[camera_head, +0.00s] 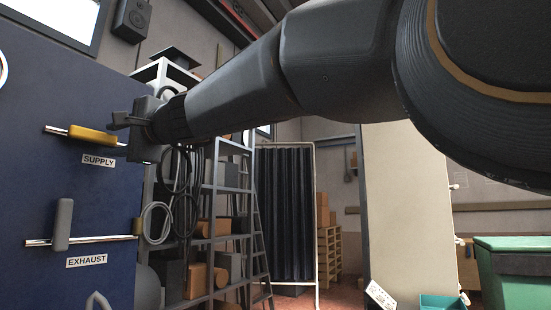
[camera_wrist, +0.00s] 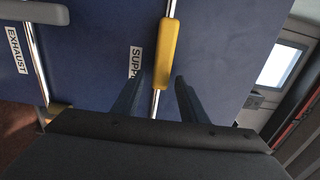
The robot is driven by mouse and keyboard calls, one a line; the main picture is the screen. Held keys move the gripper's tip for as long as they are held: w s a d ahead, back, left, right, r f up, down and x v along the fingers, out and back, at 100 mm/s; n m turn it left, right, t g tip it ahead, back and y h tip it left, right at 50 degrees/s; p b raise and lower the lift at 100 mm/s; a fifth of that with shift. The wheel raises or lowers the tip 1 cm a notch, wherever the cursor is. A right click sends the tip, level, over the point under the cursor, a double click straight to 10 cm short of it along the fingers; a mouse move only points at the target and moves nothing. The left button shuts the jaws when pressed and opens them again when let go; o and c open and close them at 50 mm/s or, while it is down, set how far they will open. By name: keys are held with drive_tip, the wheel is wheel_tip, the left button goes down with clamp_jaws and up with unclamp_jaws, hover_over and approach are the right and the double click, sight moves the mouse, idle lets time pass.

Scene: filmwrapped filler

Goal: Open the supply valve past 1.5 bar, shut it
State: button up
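The supply valve's yellow lever (camera_head: 92,135) lies along its horizontal metal pipe on the blue panel, above the SUPPLY label (camera_head: 98,160). In the wrist view the yellow lever (camera_wrist: 169,50) also lines up with the pipe. My gripper (camera_head: 119,120) is at the lever's right end in the head view. In the wrist view my gripper (camera_wrist: 160,80) has its two dark fingers apart, one each side of the lever's near end, with gaps showing. Contact is not visible. A white round rim, perhaps a gauge (camera_head: 2,70), is cut off at the left edge; no reading shows.
The exhaust valve's grey lever (camera_head: 63,224) stands upright across its pipe below, over the EXHAUST label (camera_head: 87,261). The blue panel (camera_head: 40,190) fills the left. A bright screen (camera_head: 62,20) is above. A loaded shelf (camera_head: 215,205) stands behind my arm; hoses hang beside the panel.

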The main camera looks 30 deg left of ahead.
drive_tip(key=d+b, duration=0.2)
drive_tip(key=d, duration=0.5)
drive_tip(key=shift+d+b, duration=0.35)
drive_tip(key=shift+d, duration=0.05)
